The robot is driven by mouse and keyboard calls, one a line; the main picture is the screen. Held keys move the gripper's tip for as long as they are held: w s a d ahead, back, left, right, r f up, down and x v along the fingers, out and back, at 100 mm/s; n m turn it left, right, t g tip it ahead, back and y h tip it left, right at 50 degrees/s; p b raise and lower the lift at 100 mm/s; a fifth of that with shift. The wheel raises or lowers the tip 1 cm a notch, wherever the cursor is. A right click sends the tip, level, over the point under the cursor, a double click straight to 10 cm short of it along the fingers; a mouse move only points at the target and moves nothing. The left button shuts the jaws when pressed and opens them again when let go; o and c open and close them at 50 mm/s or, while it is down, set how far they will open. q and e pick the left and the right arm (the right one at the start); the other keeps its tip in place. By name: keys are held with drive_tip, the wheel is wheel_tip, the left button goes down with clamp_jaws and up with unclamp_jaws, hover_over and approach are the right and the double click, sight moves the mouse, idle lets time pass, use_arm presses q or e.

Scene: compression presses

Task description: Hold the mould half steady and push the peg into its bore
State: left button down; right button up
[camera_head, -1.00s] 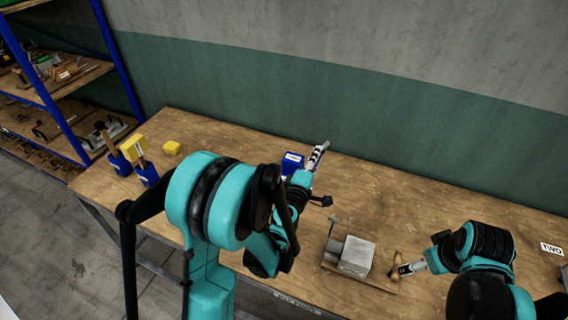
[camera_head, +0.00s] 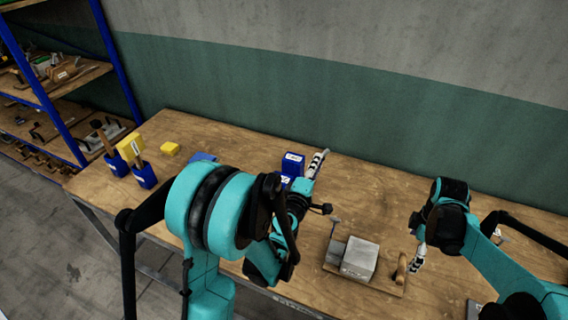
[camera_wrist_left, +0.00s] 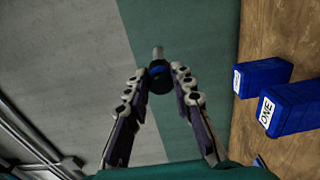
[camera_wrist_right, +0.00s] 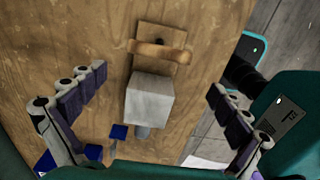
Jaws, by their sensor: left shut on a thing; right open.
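A light grey block (camera_head: 360,258), which looks like the mould half, sits on a wooden base (camera_head: 384,284) near the table's front edge. It also shows in the right wrist view (camera_wrist_right: 150,98). No bore can be made out. My right gripper (camera_head: 417,257) is open beside the base's tan wooden handle (camera_head: 402,268); in the right wrist view its spread fingers (camera_wrist_right: 155,95) frame the block without touching it. My left gripper (camera_head: 317,162) is shut on a dark peg with a blue band and grey tip (camera_wrist_left: 158,70), away from the block, with the wall behind.
Blue bins (camera_head: 292,163) stand close to my left gripper, one labelled ONE (camera_wrist_left: 290,108).

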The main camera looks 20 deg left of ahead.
sight(402, 266)
wheel_tip(402, 266, down, 10)
drive_tip(key=b, duration=0.6)
drive_tip(key=shift+f+b, duration=0.2)
drive_tip(key=shift+b, duration=0.2)
drive_tip(key=c, duration=1.3)
drive_tip(key=shift+c, duration=0.2)
